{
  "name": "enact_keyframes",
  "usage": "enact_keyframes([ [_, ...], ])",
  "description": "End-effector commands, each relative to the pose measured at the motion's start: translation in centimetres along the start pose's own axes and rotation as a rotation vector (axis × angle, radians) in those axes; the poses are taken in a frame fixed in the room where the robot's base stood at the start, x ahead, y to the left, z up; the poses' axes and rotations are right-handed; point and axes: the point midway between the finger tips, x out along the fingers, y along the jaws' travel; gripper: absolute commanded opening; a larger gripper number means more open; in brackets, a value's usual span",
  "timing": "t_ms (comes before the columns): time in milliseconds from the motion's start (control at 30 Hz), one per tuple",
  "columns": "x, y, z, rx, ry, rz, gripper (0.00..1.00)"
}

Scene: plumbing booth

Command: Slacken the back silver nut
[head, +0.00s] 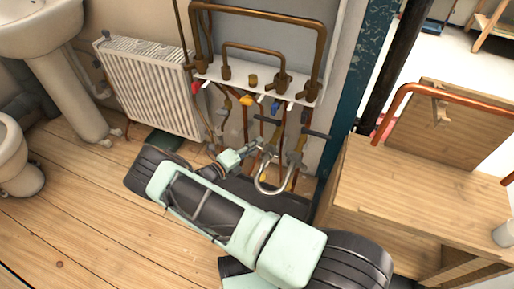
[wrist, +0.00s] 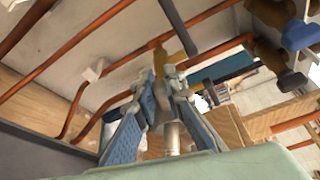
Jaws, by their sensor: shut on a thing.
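My gripper (head: 252,150) reaches the pipework under the white manifold panel. In the wrist view its blue-padded fingers (wrist: 165,80) close together at the tips around a small metal fitting, apparently a silver nut, mostly hidden by the fingers. A brass-coloured fitting (wrist: 159,60) shows just beyond the tips. In the head view a silver U-shaped pipe (head: 268,190) hangs beside my gripper, with its upper ends at the valves. The nuts at those ends are small, and I cannot tell clearly which one the fingers hold.
Copper pipes (head: 262,47) and several valves with coloured handles surround the fingers closely. A white radiator (head: 150,85) stands at the left. A wooden bench (head: 420,190) with a copper pipe is at the right. Open wooden floor (head: 60,220) lies at the left.

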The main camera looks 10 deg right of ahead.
Motion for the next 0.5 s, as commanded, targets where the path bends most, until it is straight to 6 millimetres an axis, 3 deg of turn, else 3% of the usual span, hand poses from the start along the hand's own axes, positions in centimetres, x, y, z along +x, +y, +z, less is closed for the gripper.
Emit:
enact_keyframes([
  [33,0.1,1.0,-0.2,-0.039,0.0,-0.015,0.0],
  [500,0.3,2.9,-0.8,-0.452,-0.001,-0.186,0.0],
])
